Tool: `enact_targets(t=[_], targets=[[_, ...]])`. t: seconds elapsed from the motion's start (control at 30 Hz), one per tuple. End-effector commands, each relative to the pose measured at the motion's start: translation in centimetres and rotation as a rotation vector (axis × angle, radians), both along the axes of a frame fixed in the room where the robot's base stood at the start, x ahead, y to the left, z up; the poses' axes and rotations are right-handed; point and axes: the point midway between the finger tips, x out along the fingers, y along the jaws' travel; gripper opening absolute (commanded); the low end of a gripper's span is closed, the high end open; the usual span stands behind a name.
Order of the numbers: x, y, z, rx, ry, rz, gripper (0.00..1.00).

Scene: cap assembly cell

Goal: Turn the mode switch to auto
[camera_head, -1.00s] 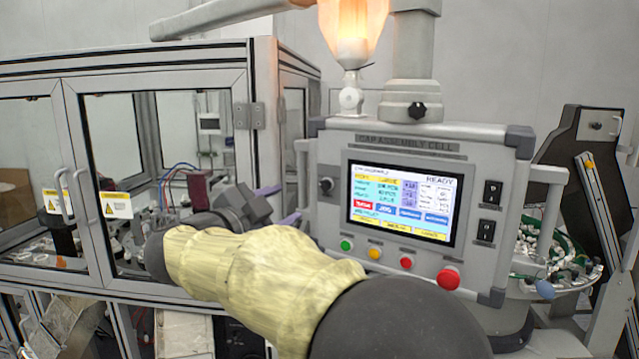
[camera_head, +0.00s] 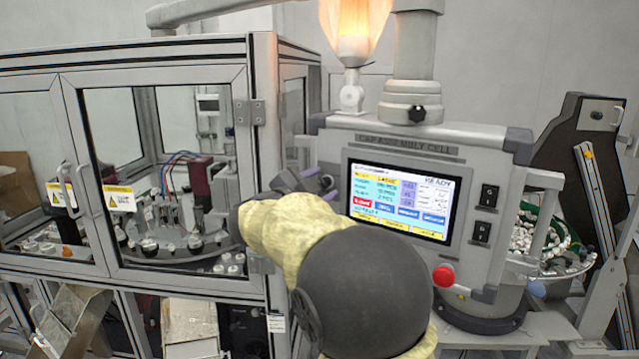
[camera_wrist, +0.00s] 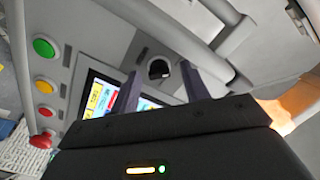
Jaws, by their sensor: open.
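The mode switch is a dark round knob (camera_wrist: 158,68) on the left side of the grey control panel (camera_head: 404,141). In the wrist view it shows between the tips of my open fingers, with room on both sides. My gripper (camera_wrist: 161,73) is empty and faces the panel. In the head view my gripper (camera_head: 322,182) is at the panel's left edge, left of the screen, and largely covers the switch. I cannot tell whether the fingers reach around the knob in depth, nor read the switch's position.
The lit screen (camera_head: 399,200) reads READY. A red mushroom button (camera_head: 444,276) sits below it. Green (camera_wrist: 44,48), yellow (camera_wrist: 45,85) and red (camera_wrist: 45,111) buttons line the panel. A grey handle bar (camera_wrist: 190,45) runs close beside the switch. A glazed machine enclosure (camera_head: 160,75) stands left.

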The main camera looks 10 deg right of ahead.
Motion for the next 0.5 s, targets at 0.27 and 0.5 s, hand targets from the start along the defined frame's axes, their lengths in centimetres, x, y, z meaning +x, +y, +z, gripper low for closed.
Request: enact_targets(t=[0.27,0.5], targets=[[-0.03,-0.05,-0.03,0.000,0.000,-0.001,0.12],[-0.03,-0.20,-0.04,0.002,-0.002,-0.004,0.01]])
